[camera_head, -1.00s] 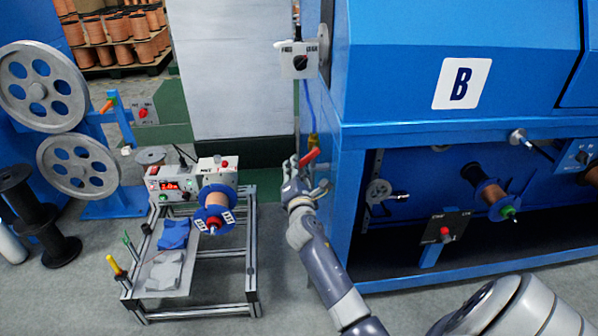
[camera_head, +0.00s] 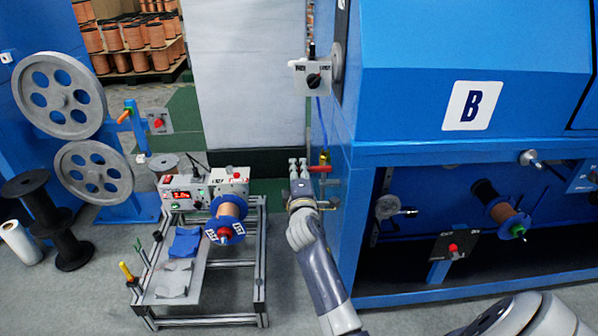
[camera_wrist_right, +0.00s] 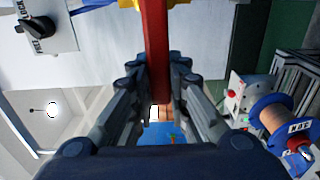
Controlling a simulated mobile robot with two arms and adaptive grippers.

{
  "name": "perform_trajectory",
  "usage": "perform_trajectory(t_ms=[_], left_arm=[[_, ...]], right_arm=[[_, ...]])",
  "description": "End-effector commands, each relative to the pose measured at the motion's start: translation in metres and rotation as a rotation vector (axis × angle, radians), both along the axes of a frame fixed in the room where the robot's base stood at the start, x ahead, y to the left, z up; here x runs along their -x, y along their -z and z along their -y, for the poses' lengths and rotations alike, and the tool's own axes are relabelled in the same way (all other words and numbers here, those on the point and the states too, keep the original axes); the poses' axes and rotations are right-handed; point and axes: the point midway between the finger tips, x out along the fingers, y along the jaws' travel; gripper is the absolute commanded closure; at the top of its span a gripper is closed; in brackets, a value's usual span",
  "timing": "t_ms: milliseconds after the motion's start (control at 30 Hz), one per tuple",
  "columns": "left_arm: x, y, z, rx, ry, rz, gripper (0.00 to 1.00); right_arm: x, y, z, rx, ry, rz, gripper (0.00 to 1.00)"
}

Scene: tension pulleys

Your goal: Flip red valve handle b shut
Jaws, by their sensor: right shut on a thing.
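The red valve handle (camera_head: 320,169) sits on a brass-yellow valve (camera_head: 324,157) at the left side of the blue machine marked B. In the head view the handle lies about level, pointing left from the valve. My right gripper (camera_head: 298,164) is at its free end. In the right wrist view the red handle (camera_wrist_right: 155,45) runs down between the two fingers of the right gripper (camera_wrist_right: 153,68), which is shut on it. A bit of the yellow valve body shows at the top edge there. My left gripper is not in view.
The blue machine (camera_head: 440,90) stands close on the right. A switch box (camera_head: 313,78) is above the valve. A metal frame bench (camera_head: 262,260) with a spool (camera_head: 225,215) stands to the left. Grey floor lies between bench and machine.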

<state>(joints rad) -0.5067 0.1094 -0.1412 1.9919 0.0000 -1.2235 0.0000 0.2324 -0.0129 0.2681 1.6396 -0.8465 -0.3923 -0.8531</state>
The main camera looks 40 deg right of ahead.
Motion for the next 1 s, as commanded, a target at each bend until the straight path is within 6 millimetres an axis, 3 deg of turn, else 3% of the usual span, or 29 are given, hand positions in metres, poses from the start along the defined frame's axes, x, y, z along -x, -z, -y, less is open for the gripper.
perform_trajectory(t_ms=[567, 600, 667, 1000], left_arm=[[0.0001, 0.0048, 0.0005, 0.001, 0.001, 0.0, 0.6], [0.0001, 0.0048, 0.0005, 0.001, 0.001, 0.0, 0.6], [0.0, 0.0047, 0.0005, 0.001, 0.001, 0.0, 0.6], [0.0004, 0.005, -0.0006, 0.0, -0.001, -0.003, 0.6]], right_arm=[[0.0001, -0.0011, -0.0003, -0.032, 0.0, 0.016, 1.0], [0.0, -0.0011, -0.0004, -0.031, 0.0, 0.016, 0.76], [0.0001, -0.0013, -0.0003, -0.03, 0.0, 0.016, 0.63], [0.0008, -0.0017, -0.0005, -0.026, 0.0, 0.015, 0.63]])
